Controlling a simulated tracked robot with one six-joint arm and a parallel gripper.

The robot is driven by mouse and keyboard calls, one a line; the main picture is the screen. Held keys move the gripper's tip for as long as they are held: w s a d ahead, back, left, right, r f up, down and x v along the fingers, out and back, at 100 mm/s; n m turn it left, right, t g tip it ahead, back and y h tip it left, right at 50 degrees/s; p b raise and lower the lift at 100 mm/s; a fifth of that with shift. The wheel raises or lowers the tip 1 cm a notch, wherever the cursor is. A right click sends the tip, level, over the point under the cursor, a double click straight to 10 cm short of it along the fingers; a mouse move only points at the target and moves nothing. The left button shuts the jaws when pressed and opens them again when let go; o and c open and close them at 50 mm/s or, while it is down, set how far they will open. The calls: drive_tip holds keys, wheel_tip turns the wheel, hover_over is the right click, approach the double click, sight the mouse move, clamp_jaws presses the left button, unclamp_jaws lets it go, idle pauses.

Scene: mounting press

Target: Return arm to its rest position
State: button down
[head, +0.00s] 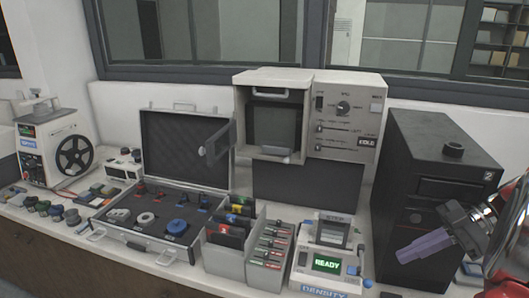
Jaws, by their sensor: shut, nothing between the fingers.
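My gripper (406,254) is at the lower right of the head view, its purple-grey fingers pointing left and slightly down. The fingers are together with nothing between them. The gripper shows in front of the lower part of the black computer tower (425,170) and right of the device marked DENSITY (318,284). A gap shows between the gripper and that device in the picture. The rest of my arm is mostly cut off by the right edge.
The DENSITY device has a green READY screen (327,265). Left of it stand grey bins (247,262) with coloured items, then an open case (170,243). A beige press unit (345,110) stands behind. A reel machine (60,145) is far left. The bench is crowded.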

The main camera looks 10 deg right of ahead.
drive_tip(key=s+a+m+t+h, duration=0.1)
drive_tip(key=a+m+h, duration=0.4)
drive_tip(key=a, duration=0.8)
drive_tip(key=s+a+m+t+h, duration=0.1)
drive_tip(key=s+a+m+h, duration=0.3)
drive_tip(key=a+m, duration=0.5)
drive_tip(key=a+f+h, duration=0.1)
drive_tip(key=a, duration=0.4)
drive_tip(key=shift+m+t, duration=0.3)
